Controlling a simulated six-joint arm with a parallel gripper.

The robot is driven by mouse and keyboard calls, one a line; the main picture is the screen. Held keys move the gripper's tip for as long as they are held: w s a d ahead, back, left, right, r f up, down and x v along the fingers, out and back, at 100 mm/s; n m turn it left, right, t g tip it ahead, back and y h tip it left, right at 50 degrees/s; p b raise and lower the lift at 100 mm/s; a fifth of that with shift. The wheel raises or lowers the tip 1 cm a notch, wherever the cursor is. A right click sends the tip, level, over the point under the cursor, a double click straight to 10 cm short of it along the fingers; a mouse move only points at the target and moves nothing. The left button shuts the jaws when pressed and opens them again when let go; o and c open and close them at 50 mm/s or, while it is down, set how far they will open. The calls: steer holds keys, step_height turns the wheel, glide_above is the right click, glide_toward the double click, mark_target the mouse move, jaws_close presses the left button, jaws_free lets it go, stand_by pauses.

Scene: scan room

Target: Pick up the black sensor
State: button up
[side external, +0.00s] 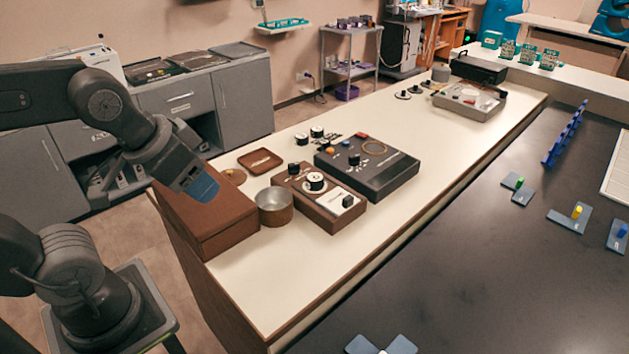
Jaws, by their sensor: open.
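No single thing stands out clearly as the black sensor. Small black knob-like pieces (317,132) lie on the cream counter (330,262) behind a black control box (393,177). More black pieces (403,95) sit farther back, near a grey unit. My gripper (204,190) hangs at the left above a brown wooden box (222,222), apart from all of these pieces. Its blue-tipped end points down and right. It is open, and I see nothing held in it, though the space between the fingers is hard to make out.
A brown control box (345,215), a metal-and-wood bowl (274,207) and a brown tray (260,160) stand close to my gripper. A grey device (468,102) and black case (480,68) are at the far end. The counter's near front is clear.

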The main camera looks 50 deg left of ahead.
stand_by(0.4)
steer(key=shift+o, duration=1.2)
